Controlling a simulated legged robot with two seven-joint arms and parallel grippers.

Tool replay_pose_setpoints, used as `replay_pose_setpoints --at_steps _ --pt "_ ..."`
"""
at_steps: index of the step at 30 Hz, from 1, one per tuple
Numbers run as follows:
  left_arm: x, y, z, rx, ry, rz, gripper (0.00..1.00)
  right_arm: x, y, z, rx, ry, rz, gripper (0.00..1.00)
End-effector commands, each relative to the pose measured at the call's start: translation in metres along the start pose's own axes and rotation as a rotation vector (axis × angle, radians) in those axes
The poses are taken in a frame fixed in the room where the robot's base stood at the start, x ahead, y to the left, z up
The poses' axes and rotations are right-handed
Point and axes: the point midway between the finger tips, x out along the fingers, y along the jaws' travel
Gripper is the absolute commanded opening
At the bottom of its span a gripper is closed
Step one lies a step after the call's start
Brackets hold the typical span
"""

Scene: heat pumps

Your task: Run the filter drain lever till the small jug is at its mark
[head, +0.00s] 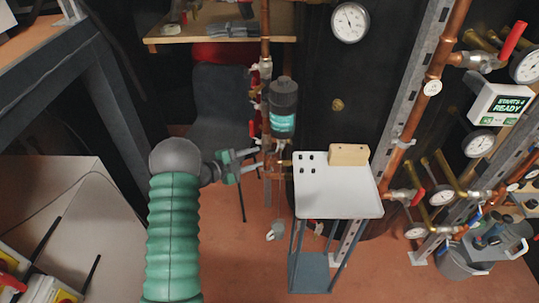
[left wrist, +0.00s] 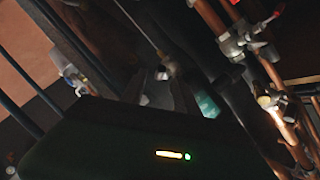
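The filter (head: 283,105) is a dark upright cylinder with a teal label, on the copper pipe in the middle of the head view. Its teal part also shows in the left wrist view (left wrist: 207,104). My left gripper (head: 260,160) is just below and left of the filter, among the pipe fittings. Its two fingers look apart, with a gap between them. The drain lever cannot be told apart from the fittings there. A small pale vessel (head: 275,231), perhaps the small jug, is low beneath the filter; its level and mark are too small to read. My right gripper is out of view.
A white-topped stand (head: 340,200) with a wooden block (head: 348,154) is right of the filter. A dark tank with a gauge (head: 350,22) stands behind. Red-handled valves and copper pipes crowd the right. A wooden shelf (head: 220,25) is above; a grey frame (head: 75,70) is left.

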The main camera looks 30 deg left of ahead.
Motion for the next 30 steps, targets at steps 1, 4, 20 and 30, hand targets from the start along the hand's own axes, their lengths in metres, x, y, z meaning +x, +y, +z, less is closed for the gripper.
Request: replay_pose_setpoints --at_steps 1,4,20,30 --pt "0.014 0.003 0.0 0.002 0.003 0.001 0.37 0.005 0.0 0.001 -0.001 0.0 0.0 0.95" --pt "0.038 0.002 -0.002 0.004 0.003 0.0 0.37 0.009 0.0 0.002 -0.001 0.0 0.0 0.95" --pt "0.07 -0.001 -0.003 0.0 -0.001 -0.001 0.34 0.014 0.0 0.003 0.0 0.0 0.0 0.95" --pt "0.07 -0.001 -0.005 0.003 0.0 0.0 0.0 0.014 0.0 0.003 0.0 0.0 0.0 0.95"
